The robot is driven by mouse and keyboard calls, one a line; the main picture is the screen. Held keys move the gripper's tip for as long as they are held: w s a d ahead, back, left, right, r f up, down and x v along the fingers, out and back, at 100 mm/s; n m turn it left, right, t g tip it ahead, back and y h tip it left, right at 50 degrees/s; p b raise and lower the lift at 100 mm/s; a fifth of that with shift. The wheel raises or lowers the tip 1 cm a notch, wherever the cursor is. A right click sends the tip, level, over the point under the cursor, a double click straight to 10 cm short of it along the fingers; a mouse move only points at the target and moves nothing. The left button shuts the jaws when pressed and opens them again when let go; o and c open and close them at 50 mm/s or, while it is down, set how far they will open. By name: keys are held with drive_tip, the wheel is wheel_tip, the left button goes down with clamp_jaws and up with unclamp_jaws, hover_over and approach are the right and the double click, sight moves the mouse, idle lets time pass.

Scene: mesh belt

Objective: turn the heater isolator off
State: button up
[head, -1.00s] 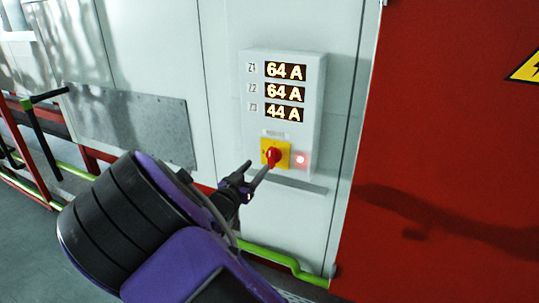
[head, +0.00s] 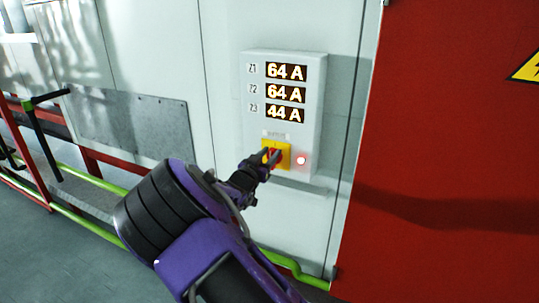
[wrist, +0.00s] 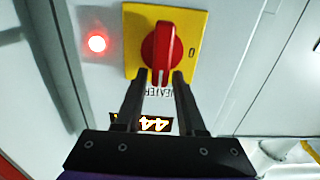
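The heater isolator is a red rotary handle (wrist: 161,52) on a yellow square plate (wrist: 192,30), set low on a pale grey panel box (head: 311,100). In the head view my gripper (head: 268,156) is in front of the handle and hides part of it. In the wrist view the two dark fingers (wrist: 159,77) point at the handle with a gap between them. Their tips are at the label-side end of the handle, one on each side of it. I cannot tell whether they touch it. A red lamp (head: 301,160) beside the plate is lit.
The box displays (head: 285,93) read 64 A, 64 A and 44 A. A ledge lies under the box. A red door (head: 450,150) with a yellow warning sign (head: 527,68) stands to the right. Green and red rails (head: 90,180) run along the wall at left.

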clamp_jaws()
drive_tip(key=shift+a+p, duration=0.1)
drive_tip(key=shift+p, duration=0.25)
drive_tip(key=shift+w+a+f+n+p, duration=0.15)
drive_tip(key=shift+a+f+n+p, duration=0.65)
drive_tip(key=shift+n, duration=2.2)
drive_tip(key=shift+w+f+n+p, duration=0.15)
drive_tip(key=shift+n+p, duration=1.3)
drive_tip(key=shift+n, duration=1.55)
drive_tip(key=shift+w+a+f+n+p, duration=0.15)
drive_tip(key=shift+a+f+n+p, duration=0.65)
drive_tip(key=shift+n, duration=2.2)
drive_tip(key=shift+d+r+p, duration=0.25)
drive_tip(key=shift+d+p, duration=0.1)
drive_tip(key=shift+d, duration=0.1)
drive_tip(key=shift+o, duration=1.8)
unclamp_jaws()
